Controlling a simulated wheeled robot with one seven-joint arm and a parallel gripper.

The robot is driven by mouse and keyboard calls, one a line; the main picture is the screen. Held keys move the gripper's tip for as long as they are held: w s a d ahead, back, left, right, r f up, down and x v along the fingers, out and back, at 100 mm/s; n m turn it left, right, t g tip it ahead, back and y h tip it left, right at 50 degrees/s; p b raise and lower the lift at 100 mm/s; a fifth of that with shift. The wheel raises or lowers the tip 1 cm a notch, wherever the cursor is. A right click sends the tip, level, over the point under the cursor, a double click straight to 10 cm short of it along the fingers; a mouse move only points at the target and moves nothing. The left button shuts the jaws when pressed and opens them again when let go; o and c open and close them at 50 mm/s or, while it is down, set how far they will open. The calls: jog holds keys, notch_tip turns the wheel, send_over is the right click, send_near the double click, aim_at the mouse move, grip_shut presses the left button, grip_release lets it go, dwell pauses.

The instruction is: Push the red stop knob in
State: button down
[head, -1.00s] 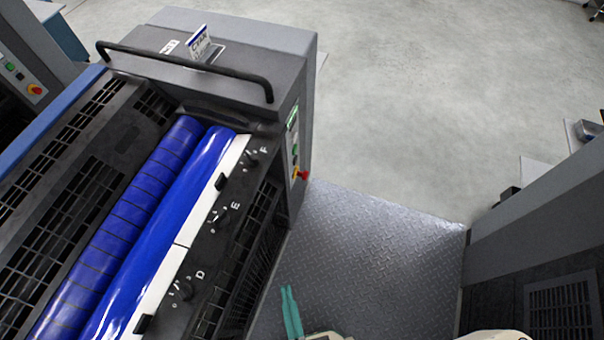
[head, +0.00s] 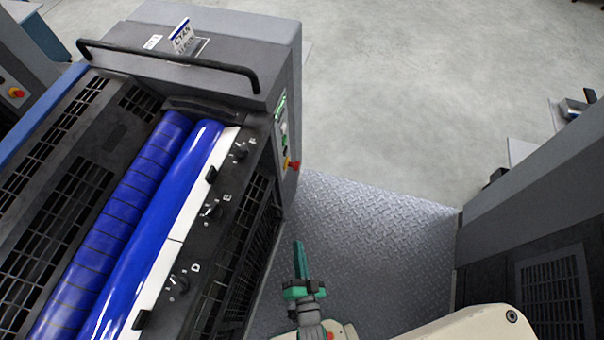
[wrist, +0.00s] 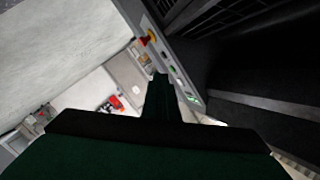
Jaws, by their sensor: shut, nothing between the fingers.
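The red stop knob (head: 294,164) sticks out from the control panel on the end side of the cyan ink unit, over a small yellow patch. In the wrist view the red knob (wrist: 145,41) shows on the same panel, above and a little left of the fingertips. My gripper (head: 299,246) is green, with its fingers together and nothing held. It is below the knob in the head view and apart from it, above the tread-plate floor. The wrist view shows the shut fingers (wrist: 158,80) pointing up the picture, beside the panel.
The control panel (head: 282,128) also carries green and pale buttons. The ink unit's black handrail (head: 165,60) and blue rollers (head: 180,190) are at left. A second grey unit (head: 540,200) stands at right. The tread-plate walkway (head: 370,230) between them is clear.

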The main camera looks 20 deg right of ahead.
aim_at(294, 165)
jog(key=w+d+f+m+h, duration=0.1)
jog(key=w+d+f+m, duration=0.4)
jog(key=w, duration=0.4)
jog(key=w+d+f+m+h, duration=0.2)
jog(key=w+d+f+m, duration=0.3)
jog(key=w, duration=0.5)
jog(key=shift+w+d+m+t+h, duration=0.3)
jog(key=shift+d+m, duration=0.1)
jog(key=shift+m, duration=0.5)
jog(key=w, duration=1.1)
jog(key=shift+w, duration=0.3)
